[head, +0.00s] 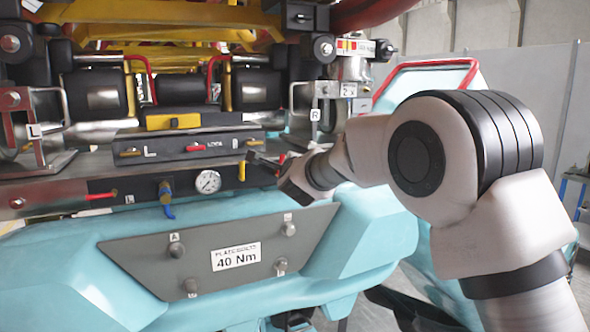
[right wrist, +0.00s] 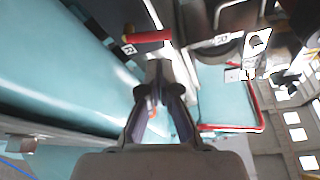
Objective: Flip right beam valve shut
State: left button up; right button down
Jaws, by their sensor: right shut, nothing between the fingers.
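In the right wrist view, a valve with a red lever (right wrist: 147,36) lies just ahead of my fingertips, beside a small white label (right wrist: 128,49) that seems to read R. The lever lies crosswise in that picture. My right gripper (right wrist: 155,66) is shut and empty, with a small gap apparent between its tips and the lever; contact is hard to judge. In the head view, my right gripper (head: 256,160) reaches in from the right to the right part of the beam. My arm and gripper hide most of that valve there. My left gripper is not in view.
On the beam sit a left red lever (head: 101,195), a blue-handled valve (head: 167,202) and a gauge (head: 208,182). A lock box (head: 188,144) stands above. A teal fairing (head: 70,270) with a torque plate (head: 150,262) lies below. A red-edged teal seat (head: 425,75) stands behind my arm.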

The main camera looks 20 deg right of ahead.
jog(key=f+v, duration=0.1)
jog(key=v, duration=0.6)
jog(key=shift+s+r, duration=0.5)
jog(key=shift+s, duration=0.05)
jog(key=shift+d, duration=0.2)
